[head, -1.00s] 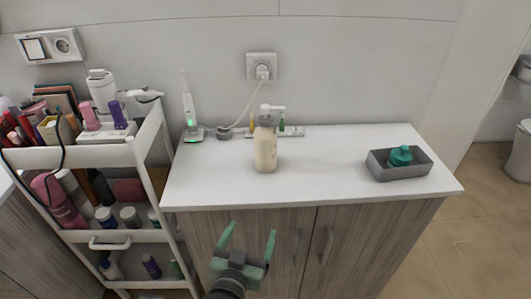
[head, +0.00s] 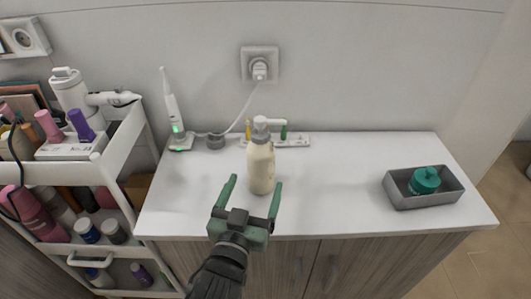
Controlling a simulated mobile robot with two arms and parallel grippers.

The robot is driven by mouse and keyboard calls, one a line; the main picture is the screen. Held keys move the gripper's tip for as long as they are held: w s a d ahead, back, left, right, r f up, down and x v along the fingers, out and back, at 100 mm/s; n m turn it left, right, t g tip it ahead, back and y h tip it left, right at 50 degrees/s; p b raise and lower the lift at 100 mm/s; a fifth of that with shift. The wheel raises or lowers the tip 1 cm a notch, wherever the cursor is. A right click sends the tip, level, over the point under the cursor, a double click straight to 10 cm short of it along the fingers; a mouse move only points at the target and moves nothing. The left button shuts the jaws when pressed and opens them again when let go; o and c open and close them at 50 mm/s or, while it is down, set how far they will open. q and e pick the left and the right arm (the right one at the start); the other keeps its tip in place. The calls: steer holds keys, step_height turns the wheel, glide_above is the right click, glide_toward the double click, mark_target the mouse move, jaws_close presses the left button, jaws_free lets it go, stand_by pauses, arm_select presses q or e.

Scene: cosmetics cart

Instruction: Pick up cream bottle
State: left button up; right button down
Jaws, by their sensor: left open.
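The cream bottle (head: 260,167) is a cream-coloured pump bottle with a white pump head, upright on the white countertop (head: 335,180). My left gripper (head: 252,189) has green fingers and is open. It reaches in from the bottom of the head view, in front of the bottle. Its two fingertips show to the left and right of the bottle's lower part. I cannot tell whether the fingers are level with the bottle or still short of it. My right gripper does not show.
An electric toothbrush (head: 173,115) on its charger stands at the left of the counter. A flat white tray (head: 300,141) lies behind the bottle. A grey box (head: 405,200) with a teal jar (head: 425,180) is at the right. A loaded white cart (head: 122,160) stands at the left.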

mark_target(258, 177)
arm_select(q)
steer(key=shift+w+d+r, duration=0.15)
steer(key=shift+w, duration=0.3)
steer(key=shift+p+x, duration=0.4)
steer(key=shift+x, duration=0.8)
steer(key=x, duration=0.2)
steer(key=shift+w+d, duration=0.1)
steer(key=shift+w, duration=0.55)
steer(key=shift+d, duration=0.1)
steer(key=c, duration=1.5)
jaws_close()
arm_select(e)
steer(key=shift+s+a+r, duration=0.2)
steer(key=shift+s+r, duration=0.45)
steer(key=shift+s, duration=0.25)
